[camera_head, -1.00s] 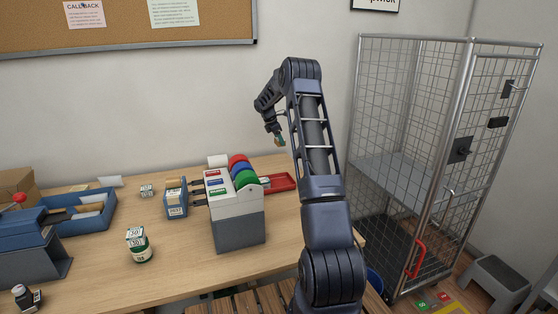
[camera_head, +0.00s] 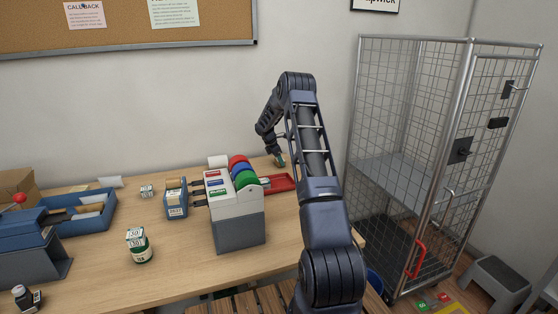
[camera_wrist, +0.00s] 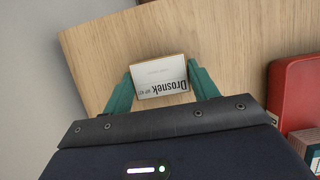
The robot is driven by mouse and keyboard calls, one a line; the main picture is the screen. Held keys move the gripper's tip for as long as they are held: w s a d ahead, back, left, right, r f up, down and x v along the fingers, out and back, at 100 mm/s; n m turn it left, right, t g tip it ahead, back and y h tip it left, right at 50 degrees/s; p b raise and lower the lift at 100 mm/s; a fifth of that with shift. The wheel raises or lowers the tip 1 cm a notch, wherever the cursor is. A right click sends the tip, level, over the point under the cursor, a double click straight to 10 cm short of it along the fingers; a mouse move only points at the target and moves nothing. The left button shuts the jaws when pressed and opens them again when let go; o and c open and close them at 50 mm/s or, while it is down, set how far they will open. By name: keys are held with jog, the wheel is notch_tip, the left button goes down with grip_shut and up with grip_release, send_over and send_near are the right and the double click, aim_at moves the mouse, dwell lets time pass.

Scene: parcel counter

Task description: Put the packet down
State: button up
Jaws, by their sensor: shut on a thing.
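The packet (camera_wrist: 160,77) is a small box with a white label reading "Drosnek" and brown edges. In the wrist view it sits between the two teal fingers of my gripper (camera_wrist: 162,84), which is shut on it. Bare wooden table (camera_wrist: 110,45) shows below and around it. In the head view my gripper (camera_head: 280,160) is low over the back right part of the table, by the red tray; the packet is hardly visible there. Whether the packet touches the table cannot be told.
A red tray (camera_head: 277,184) lies close by; its edge also shows at right in the wrist view (camera_wrist: 292,92). A wire cage trolley (camera_head: 400,160) stands to the right.

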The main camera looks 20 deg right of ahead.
jog(key=o, duration=1)
jog(key=shift+f, duration=0.1)
jog(key=shift+o, duration=0.2)
jog(key=v, duration=1.3)
jog(key=s+a+r+m+t+y, duration=0.1)
jog(key=s+a+r+m, duration=0.3)
jog(key=s+r, duration=0.85)
jog(key=s+a+r+m+t, duration=0.1)
jog(key=s+a+r+m, duration=0.3)
jog(key=s+r, duration=0.8)
jog(key=s+a+f+m+t+y, duration=0.1)
jog(key=s+f+m, duration=0.1)
jog(key=s, duration=1)
jog(key=s+a+f+m+y, duration=0.1)
jog(key=s+m, duration=0.3)
jog(key=s, duration=0.8)
jog(key=s+a+f+m+t+y, duration=0.1)
jog(key=s+a+f+m, duration=0.1)
jog(key=s, duration=1)
jog(key=shift+s+a+f+m+t, duration=0.35)
jog(key=shift+f+m, duration=0.15)
jog(key=shift+m, duration=0.5)
